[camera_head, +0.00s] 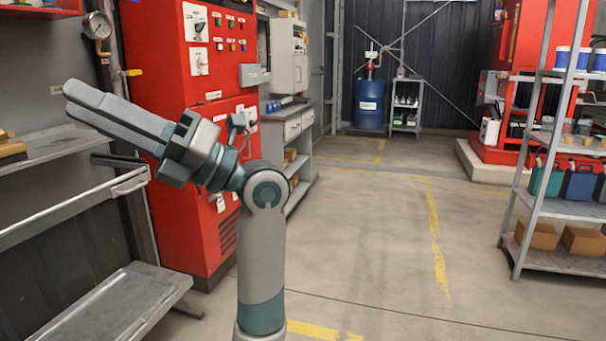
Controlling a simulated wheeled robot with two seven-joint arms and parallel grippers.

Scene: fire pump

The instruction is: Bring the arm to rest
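My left arm (262,250) rises from the bottom of the view and bends at the wrist joint toward the upper left. My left gripper (72,98) points left, in front of the grey shelf unit and the red cabinet. Its two long grey fingers lie together along their length, and nothing shows between them. My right gripper is not in view.
The red control cabinet (218,130) stands behind my gripper. A grey shelf unit (60,160) is at the left edge. Another shelf rack (532,175) with boxes and cases stands at the right. The concrete floor (380,230) between is clear. A blue drum (369,105) stands far back.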

